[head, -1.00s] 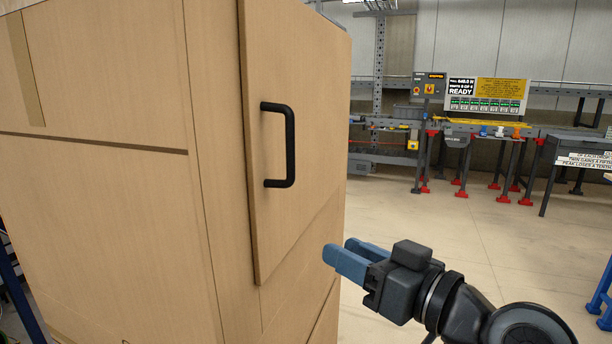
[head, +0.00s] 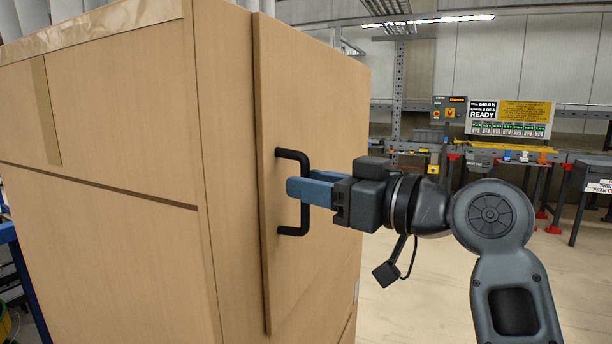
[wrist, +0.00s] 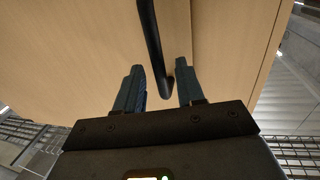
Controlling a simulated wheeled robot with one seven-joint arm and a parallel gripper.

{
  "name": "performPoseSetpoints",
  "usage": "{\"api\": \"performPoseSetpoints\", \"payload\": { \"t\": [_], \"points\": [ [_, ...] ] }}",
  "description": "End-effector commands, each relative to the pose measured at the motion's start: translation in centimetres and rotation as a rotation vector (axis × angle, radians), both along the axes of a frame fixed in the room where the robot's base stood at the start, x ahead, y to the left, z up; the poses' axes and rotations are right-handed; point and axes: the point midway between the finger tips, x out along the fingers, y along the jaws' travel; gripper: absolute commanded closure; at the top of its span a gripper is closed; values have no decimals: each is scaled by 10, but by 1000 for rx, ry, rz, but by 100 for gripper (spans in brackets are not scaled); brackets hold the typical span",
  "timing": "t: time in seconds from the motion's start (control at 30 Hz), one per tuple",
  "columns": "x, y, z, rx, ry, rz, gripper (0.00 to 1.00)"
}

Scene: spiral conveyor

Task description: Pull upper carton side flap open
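The upper carton side flap (head: 335,95) is a tall tan panel lying against the side of a large carton (head: 110,240). A black bar handle (head: 293,231) is fixed upright on the flap. My gripper (head: 300,188) reaches the handle from the right at mid-height. In the wrist view, the handle (wrist: 152,45) passes between the two blue fingers (wrist: 160,80). The fingers stand apart, with visible gaps beside the bar. The flap looks closed or nearly so.
A workstation with a sign board (head: 508,118) and grey benches stands at the back right. The floor (head: 410,300) to the right of the carton is clear. A blue frame post (head: 30,275) stands at the left edge.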

Motion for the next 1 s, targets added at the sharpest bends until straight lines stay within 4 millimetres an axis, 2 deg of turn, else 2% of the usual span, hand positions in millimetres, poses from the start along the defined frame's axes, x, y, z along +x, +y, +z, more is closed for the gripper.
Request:
{"api": "performPoseSetpoints", "payload": {
  "t": [0.2, 0.47, 0.87, 1.0],
  "points": [
    [8, 14, 1, -1, -1, -1, 62],
    [9, 15, 0, -1, -1, -1, 62],
    [9, 14, 0, 0, 0, -1, 99],
    [9, 14, 0, 0, 0, -1, 100]
  ]
}}
